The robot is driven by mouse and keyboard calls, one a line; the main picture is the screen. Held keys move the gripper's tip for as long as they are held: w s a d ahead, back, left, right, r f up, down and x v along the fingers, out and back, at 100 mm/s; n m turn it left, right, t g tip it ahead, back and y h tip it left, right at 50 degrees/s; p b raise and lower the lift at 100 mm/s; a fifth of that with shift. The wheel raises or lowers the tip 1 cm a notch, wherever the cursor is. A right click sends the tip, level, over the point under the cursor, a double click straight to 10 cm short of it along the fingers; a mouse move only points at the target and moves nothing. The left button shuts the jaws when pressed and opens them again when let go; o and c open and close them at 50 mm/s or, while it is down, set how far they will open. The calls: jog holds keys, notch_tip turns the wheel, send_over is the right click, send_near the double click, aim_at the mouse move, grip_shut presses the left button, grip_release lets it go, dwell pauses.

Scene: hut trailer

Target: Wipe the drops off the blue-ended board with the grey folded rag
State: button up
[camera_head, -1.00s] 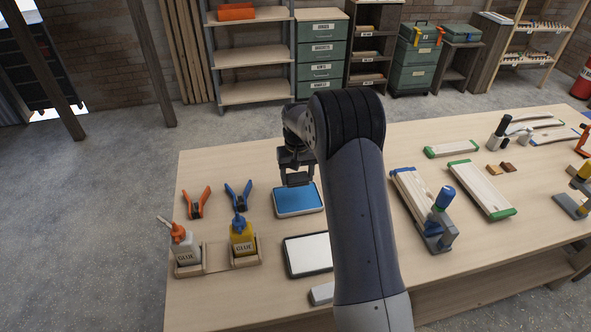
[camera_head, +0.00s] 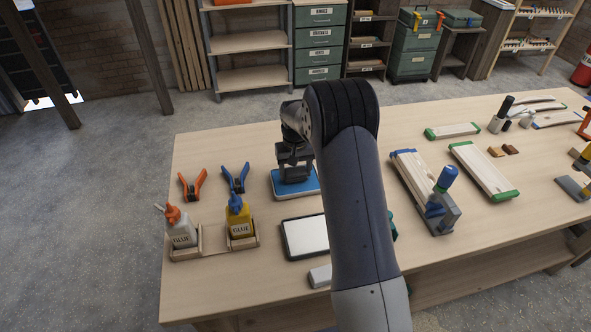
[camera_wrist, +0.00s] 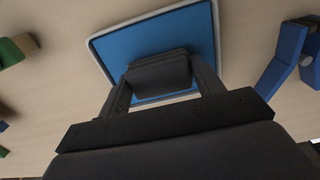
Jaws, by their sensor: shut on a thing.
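My gripper (camera_head: 294,174) is over the blue pad in a pale-rimmed tray (camera_head: 311,188), near the table's left back. In the wrist view, my gripper (camera_wrist: 160,78) is shut on a dark grey block-like thing, which looks like the folded rag (camera_wrist: 160,72). It is low over the blue pad (camera_wrist: 150,40); I cannot tell whether it touches. The blue-ended board (camera_head: 414,176) lies right of my arm, its far end blue, its near end partly behind a blue-topped clamp (camera_head: 442,200). I cannot make out drops on it.
A white pad in a dark tray (camera_head: 305,236) and a small pale block (camera_head: 320,276) lie nearer. Green-ended boards (camera_head: 483,168) lie right.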

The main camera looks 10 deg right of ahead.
aim_at(296, 172)
jog(key=shift+f+b, duration=0.5)
jog(key=shift+f, duration=0.1)
dwell(1.9)
jog(key=shift+r+p, duration=2)
jog(key=shift+r, duration=1.6)
jog(key=shift+s+f, duration=0.1)
